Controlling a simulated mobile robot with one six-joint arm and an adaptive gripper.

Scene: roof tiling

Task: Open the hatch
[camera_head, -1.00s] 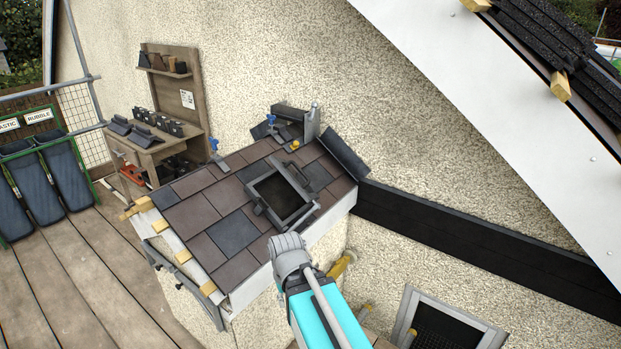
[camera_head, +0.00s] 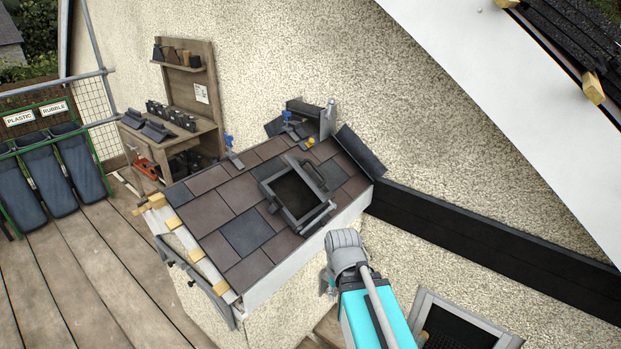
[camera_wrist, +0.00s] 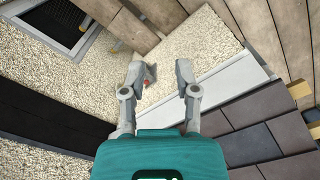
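The hatch (camera_head: 264,190) is a dark rectangular frame set in the small tiled roof, around a dark inner area. A dark bar-like piece runs along its right side. I cannot tell for certain whether its lid is raised. In the head view my gripper (camera_head: 328,283) is low, beyond the roof's front-right edge and apart from the hatch, partly hidden by my wrist. In the wrist view my gripper (camera_wrist: 160,68) has its two fingers spread with nothing clearly held between them. That view shows wall, white edge board and roof tiles, but not the hatch.
The tiled roof (camera_head: 208,181) has a white front board (camera_head: 300,246) between my gripper and the hatch. A yellow-topped item (camera_head: 310,141) and an upright grey piece (camera_head: 328,120) stand behind the hatch. A workbench (camera_head: 190,135) and bins (camera_head: 42,175) are left. A framed dark opening (camera_head: 455,322) is lower right.

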